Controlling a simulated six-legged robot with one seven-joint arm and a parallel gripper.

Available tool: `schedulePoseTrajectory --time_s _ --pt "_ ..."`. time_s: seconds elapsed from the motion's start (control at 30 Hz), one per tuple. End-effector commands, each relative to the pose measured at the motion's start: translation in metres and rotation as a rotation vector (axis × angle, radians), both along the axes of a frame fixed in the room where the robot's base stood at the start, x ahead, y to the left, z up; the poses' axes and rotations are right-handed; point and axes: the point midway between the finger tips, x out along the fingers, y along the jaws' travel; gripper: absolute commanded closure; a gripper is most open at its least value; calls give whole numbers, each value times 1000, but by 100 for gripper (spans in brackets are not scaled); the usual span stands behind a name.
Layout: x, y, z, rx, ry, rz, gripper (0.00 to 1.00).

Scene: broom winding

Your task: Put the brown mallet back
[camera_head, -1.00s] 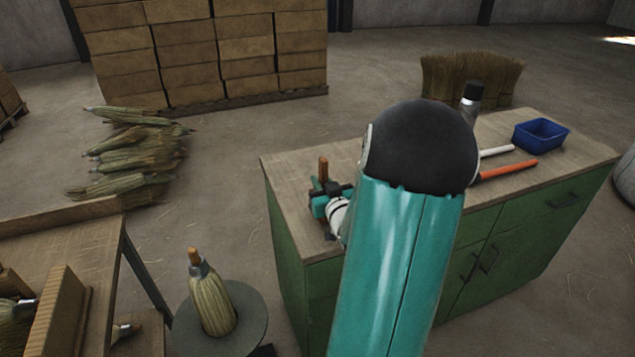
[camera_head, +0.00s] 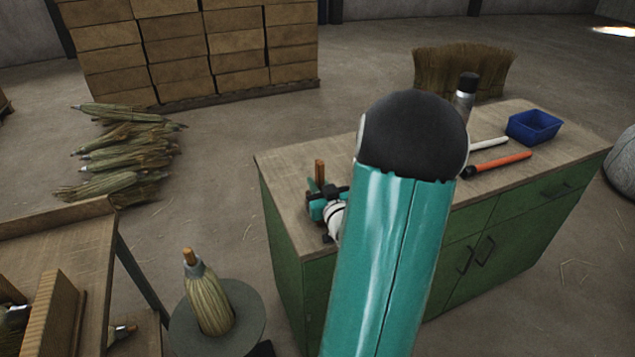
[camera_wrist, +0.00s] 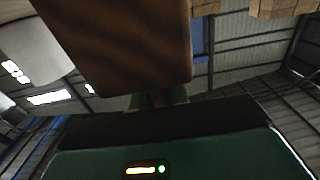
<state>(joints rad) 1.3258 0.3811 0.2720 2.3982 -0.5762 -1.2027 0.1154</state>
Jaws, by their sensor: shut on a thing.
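My gripper (camera_head: 322,202) is over the left end of the green workbench's wooden top (camera_head: 288,180). It is shut on the brown mallet (camera_head: 320,172), of which a short upright brown piece shows above the jaws. In the wrist view a large brown part of the mallet (camera_wrist: 125,40) fills the upper middle, close to the camera. The mallet's lower part is hidden behind my gripper, and I cannot tell whether it touches the bench top. An orange-handled tool with a black end (camera_head: 500,163) and a white-handled tool (camera_head: 489,145) lie on the bench to the right.
A blue bin (camera_head: 534,126) stands at the bench's right end. A dark-topped cylinder (camera_head: 467,86) stands behind my arm. A broom bundle (camera_head: 211,302) stands on a round stand (camera_head: 248,335) left of the bench. Several bundles (camera_head: 120,160) lie on the floor.

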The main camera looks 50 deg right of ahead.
Motion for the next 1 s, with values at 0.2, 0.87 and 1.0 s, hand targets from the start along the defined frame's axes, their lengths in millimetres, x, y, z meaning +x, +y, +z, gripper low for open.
schedulePoseTrajectory --time_s 0.2,0.87,1.0 --pt "1 -1 -5 4 6 -1 78" --pt "3 0 1 6 9 0 62" --pt "5 -1 2 5 6 1 62"
